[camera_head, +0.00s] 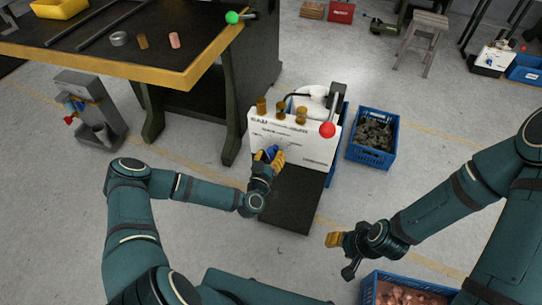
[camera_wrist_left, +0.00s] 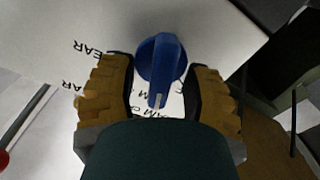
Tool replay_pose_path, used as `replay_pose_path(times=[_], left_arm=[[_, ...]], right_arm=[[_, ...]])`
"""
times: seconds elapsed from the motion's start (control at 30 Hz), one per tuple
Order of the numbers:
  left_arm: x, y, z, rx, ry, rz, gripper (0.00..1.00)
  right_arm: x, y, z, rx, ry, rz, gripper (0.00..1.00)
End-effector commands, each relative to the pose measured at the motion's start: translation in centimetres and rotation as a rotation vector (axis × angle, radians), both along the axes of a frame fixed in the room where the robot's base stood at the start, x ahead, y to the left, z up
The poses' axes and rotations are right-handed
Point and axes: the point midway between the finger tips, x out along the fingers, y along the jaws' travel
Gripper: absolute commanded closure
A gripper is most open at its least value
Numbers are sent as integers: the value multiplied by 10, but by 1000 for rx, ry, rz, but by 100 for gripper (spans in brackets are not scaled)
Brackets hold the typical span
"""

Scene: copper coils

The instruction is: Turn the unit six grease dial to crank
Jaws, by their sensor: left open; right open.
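The blue grease dial (camera_wrist_left: 160,62) sits on the white front panel of the machine (camera_head: 312,142). In the left wrist view it has a pale pointer line, and the lettering around it is partly hidden. My left gripper (camera_head: 272,155) is open at the panel, with its yellow fingers (camera_wrist_left: 160,90) on either side of the dial; I cannot tell whether they touch it. The dial also shows as a small blue spot between the fingers in the head view (camera_head: 271,152). My right gripper (camera_head: 333,240) is open and empty over the floor at the right.
A red ball-ended lever (camera_head: 327,130) stands at the panel's right side. Copper-coloured cylinders (camera_head: 281,110) line its top. A blue crate of dark scrap (camera_head: 373,138) stands right of it, another blue crate (camera_head: 405,287) at the bottom. A workbench (camera_head: 150,62) fills the upper left.

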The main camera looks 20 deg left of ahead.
Motion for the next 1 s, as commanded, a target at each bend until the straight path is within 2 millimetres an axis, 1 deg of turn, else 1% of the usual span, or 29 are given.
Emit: replay_pose_path(times=[0.1,0.17,0.2,0.23,0.27,0.67,0.87,1.0], left_arm=[[0,0,0,0,0,0,53],[0,0,0,0,0,0,74],[0,0,0,0,0,0,88],[0,0,0,0,0,0,98],[0,0,0,0,0,-1,100],[0,0,1,19,-1,-1,100],[1,-1,3,103,-6,-2,100],[1,-2,4,200,-9,-4,100]], right_arm=[[0,0,0,0,0,0,53],[0,0,0,0,0,0,53],[0,0,0,0,0,0,53],[0,0,0,0,0,0,53],[0,0,0,0,0,0,53],[0,0,2,0,1,0,53],[-2,0,9,1,4,0,53],[-3,0,16,1,7,2,53]])
